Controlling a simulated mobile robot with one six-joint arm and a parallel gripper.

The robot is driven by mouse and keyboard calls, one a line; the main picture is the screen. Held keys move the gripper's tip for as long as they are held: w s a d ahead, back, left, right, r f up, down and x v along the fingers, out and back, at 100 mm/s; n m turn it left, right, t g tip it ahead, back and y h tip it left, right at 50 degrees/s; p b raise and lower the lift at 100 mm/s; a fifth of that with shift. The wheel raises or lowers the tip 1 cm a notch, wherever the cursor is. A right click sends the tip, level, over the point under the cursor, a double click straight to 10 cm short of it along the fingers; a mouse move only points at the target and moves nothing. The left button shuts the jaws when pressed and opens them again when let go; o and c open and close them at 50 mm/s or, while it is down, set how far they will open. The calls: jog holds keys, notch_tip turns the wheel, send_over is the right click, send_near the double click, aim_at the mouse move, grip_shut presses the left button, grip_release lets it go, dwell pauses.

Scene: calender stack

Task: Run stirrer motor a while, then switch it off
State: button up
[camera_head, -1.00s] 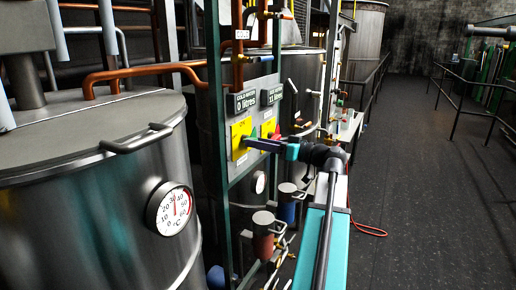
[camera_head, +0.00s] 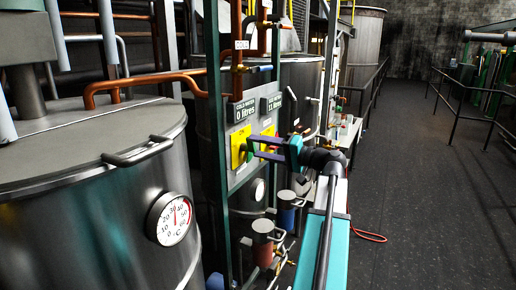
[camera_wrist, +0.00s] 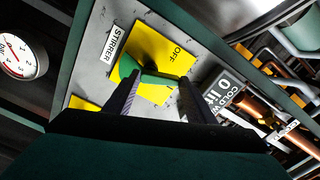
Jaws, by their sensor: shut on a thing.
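The stirrer switch is a green knob (camera_wrist: 150,78) on a yellow plate (camera_wrist: 168,58), with a STIRRER label (camera_wrist: 115,42) beside it and OFF printed on the plate. In the wrist view my gripper (camera_wrist: 160,84) has one finger on each side of the knob and is shut on it. The knob's rounded end points to the upper left of that view, away from the OFF word. In the head view, my gripper (camera_head: 254,148) reaches left to the yellow plate (camera_head: 239,146) on the panel; the fingers partly hide the knob.
A steel tank (camera_head: 80,220) with a temperature dial (camera_head: 170,218) stands at the left. Water displays (camera_head: 242,110) sit above the switches. A second yellow plate (camera_head: 268,131) is just right of the first. The floor at right is clear.

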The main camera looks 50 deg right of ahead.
jog(key=m, duration=0.1)
jog(key=m+p, duration=0.1)
jog(key=m, duration=0.1)
jog(key=m+p, duration=0.1)
jog(key=shift+d+r+m, duration=0.1)
jog(key=shift+d+m, duration=0.2)
dwell(0.4)
jog(key=o, duration=1)
jog(key=shift+o, duration=0.2)
jog(key=shift+s+d, duration=0.1)
jog(key=b+v, duration=0.3)
jog(key=v, duration=1)
jog(key=shift+s+b, duration=0.3)
dwell(4.0)
